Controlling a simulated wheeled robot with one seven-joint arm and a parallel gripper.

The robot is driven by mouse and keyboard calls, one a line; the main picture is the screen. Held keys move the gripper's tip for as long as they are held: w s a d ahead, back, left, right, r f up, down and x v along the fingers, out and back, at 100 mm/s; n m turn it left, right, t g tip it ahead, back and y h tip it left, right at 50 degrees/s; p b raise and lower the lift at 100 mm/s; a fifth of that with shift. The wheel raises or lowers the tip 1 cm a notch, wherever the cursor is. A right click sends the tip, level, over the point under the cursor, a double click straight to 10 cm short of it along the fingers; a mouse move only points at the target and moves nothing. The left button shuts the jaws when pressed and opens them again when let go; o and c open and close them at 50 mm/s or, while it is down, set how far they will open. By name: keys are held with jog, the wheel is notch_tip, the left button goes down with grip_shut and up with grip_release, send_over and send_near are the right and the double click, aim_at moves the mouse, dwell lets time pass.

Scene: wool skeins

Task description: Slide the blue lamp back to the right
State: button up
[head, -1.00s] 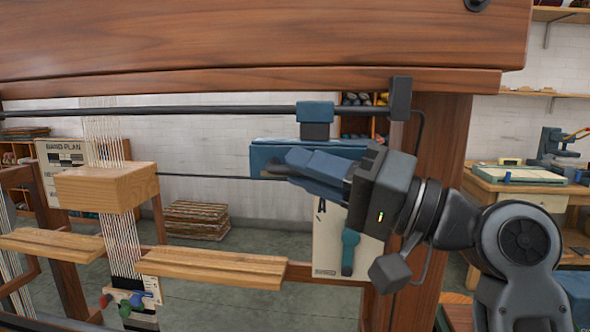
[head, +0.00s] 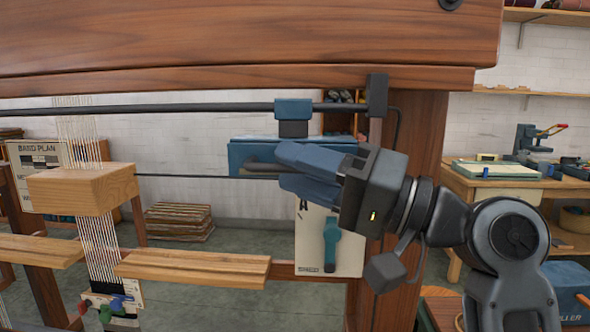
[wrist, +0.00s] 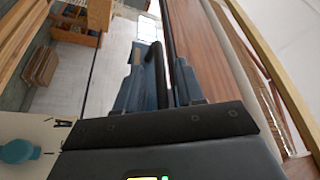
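The blue lamp hangs under a dark rail (head: 170,111) from a blue sliding block (head: 293,110). Its long blue body (head: 240,150) sits behind my fingers, which hide its right part. A grey bar shows in front of the body, near my fingertips. My gripper (head: 279,167) points left at the lamp, its two blue fingers apart, one above the other. In the wrist view my gripper (wrist: 155,85) has a finger on each side of a dark bar, with part of the blue lamp (wrist: 143,60) beyond. I cannot tell whether the fingers touch it.
A dark end stop (head: 377,95) closes the rail on the right, by a wooden post (head: 408,150). A wooden beam (head: 230,40) runs above. A wooden block (head: 80,188) with white threads stands left. A board with a teal tool (head: 331,243) hangs below.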

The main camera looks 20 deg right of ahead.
jog(key=b+v, duration=0.1)
jog(key=v, duration=0.6)
dwell(0.3)
jog(key=s+d+f+m+t+h, duration=0.15)
jog(key=f+h, duration=0.25)
jog(key=f, duration=0.4)
jog(key=s+d+f+m+t+h, duration=0.1)
jog(key=s+f+m+h, duration=0.25)
jog(key=f, duration=0.55)
jog(key=s+d+f+m+t+h, duration=0.2)
jog(key=f+h, duration=0.3)
jog(key=f, duration=0.3)
jog(key=s+d+f+n+g+h, duration=0.1)
jog(key=s+f+n+h, duration=0.1)
jog(key=s+f, duration=0.35)
jog(key=s+d+f+n+g+h, duration=0.1)
jog(key=s+f+h, duration=0.1)
jog(key=s, duration=0.6)
jog(key=s+a+r+n, duration=0.1)
jog(key=s+n, duration=0.4)
jog(key=s, duration=0.7)
jog(key=shift+s+a+r, duration=0.25)
jog(key=shift+s+r, duration=0.05)
jog(key=shift+s, duration=0.1)
